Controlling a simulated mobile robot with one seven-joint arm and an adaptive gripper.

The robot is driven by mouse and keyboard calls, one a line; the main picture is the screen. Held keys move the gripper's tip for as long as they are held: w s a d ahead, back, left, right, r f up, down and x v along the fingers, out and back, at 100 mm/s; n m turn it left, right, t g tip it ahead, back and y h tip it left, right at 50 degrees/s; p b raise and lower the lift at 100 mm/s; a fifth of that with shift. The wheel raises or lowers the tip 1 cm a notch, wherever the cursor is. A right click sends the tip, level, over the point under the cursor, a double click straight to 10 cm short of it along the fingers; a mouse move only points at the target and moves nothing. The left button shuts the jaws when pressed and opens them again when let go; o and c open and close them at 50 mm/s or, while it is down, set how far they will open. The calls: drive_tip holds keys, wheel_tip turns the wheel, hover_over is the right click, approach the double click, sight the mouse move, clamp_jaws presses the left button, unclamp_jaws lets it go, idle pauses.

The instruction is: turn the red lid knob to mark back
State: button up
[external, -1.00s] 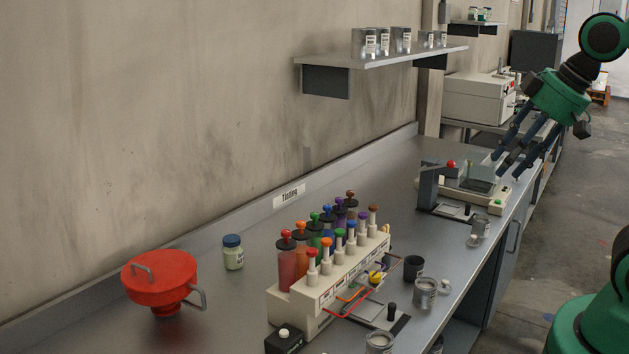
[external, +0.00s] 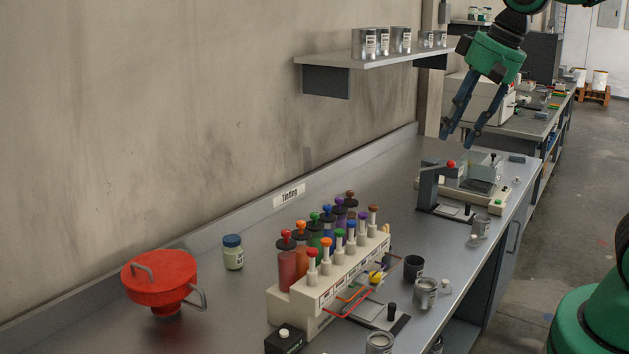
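A tinting dispenser (external: 330,288) stands on the bench with a row of coloured canisters with dark lids. The red lid knob (external: 286,234) tops the red canister at its near left end; which mark it points to is too small to tell. Another red knob (external: 312,253) tops a white piston in front of it. My gripper (external: 459,139) is open and empty, fingers pointing down, high over the far part of the bench. It is well apart from the dispenser, near a grey stand with a red ball (external: 451,164) in the picture.
A red funnel-shaped vessel (external: 160,280) and a blue-capped jar (external: 233,252) stand left of the dispenser. Metal cans (external: 425,292) and a dark cup (external: 413,267) stand to its right. A wall shelf (external: 380,59) holds several cans.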

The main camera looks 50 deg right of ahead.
drive_tip(key=w+a+r+m+g+p, duration=0.1)
drive_tip(key=w+a+m+p, duration=0.3)
drive_tip(key=w, duration=0.6)
drive_tip(key=m+g+p, duration=0.3)
drive_tip(key=m+p, duration=0.1)
drive_tip(key=m, duration=0.8)
hover_over(286, 231)
wheel_tip(286, 231, down, 11)
drive_tip(key=shift+f, duration=0.15)
wheel_tip(286, 231, down, 14)
drive_tip(key=shift+r+p, duration=0.15)
drive_tip(key=shift+p, duration=0.25)
drive_tip(key=shift+c, duration=0.5)
clamp_jaws()
